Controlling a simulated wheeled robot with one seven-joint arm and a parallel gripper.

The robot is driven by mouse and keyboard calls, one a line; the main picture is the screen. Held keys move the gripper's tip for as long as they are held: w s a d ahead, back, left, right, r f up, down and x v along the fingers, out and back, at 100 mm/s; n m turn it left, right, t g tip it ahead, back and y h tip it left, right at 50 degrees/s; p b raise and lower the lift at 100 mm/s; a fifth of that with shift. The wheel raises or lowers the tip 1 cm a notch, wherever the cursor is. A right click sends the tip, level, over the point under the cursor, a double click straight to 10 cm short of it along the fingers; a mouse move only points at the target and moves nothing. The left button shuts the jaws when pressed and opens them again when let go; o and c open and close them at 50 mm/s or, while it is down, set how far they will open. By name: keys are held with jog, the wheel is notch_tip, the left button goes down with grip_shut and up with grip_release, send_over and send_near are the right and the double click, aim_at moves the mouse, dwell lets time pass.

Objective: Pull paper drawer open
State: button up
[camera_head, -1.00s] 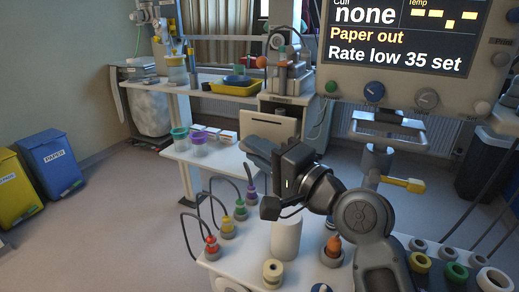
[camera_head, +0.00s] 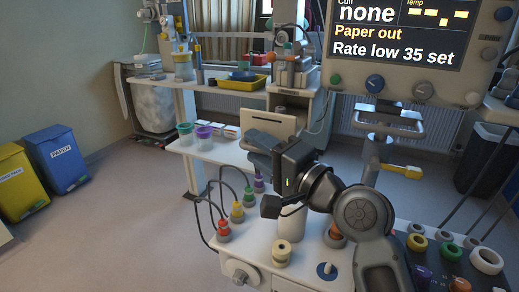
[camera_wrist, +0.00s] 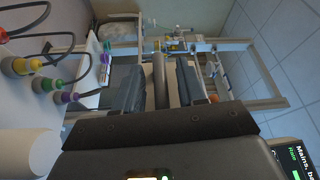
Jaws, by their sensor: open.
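My gripper (camera_head: 262,148) is open and empty, held above the near white trolley (camera_head: 330,268). In the wrist view its two grey fingers (camera_wrist: 160,88) stand apart, with the far bench structure behind the gap. No drawer is labelled as the paper drawer. A low front panel with a round knob (camera_head: 239,277) shows on the near trolley, at the bottom of the head view, well below my gripper. A pale panel with a dark slot (camera_head: 273,124) stands behind my gripper on the far unit. I cannot tell which is the drawer. The monitor (camera_head: 405,40) reads "Paper out".
Several coloured plugs with cables (camera_head: 237,211) stand along the trolley's left edge. A cream roll (camera_head: 282,253) and a white cylinder (camera_head: 292,222) stand on its top. A yellow-handled valve (camera_head: 405,171) stands at right. Blue bin (camera_head: 57,160) and yellow bin (camera_head: 20,184) are left; the floor between is clear.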

jog(key=b+v, duration=0.1)
jog(key=v, duration=0.6)
jog(key=shift+s+d+b, duration=0.3)
jog(key=s+d+f+m+t+h, duration=0.1)
jog(key=s+d+f+t+h, duration=0.1)
jog(key=s+d+f+h, duration=0.55)
jog(key=s+d+f+t+h, duration=0.1)
jog(key=s+d+f+h, duration=0.3)
jog(key=s+f, duration=0.75)
jog(key=s+d+r+n+h, duration=0.1)
jog(key=s+d+n, duration=0.2)
jog(key=s, duration=0.8)
jog(key=s+d+r+n+h, duration=0.1)
jog(key=s+d+n, duration=0.3)
jog(key=s, duration=0.7)
jog(key=shift+d+n+g, duration=0.3)
jog(key=shift+d+g, duration=0.1)
jog(key=shift+d, duration=0.1)
jog(key=shift+r+h, duration=0.1)
jog(key=shift+h, duration=0.15)
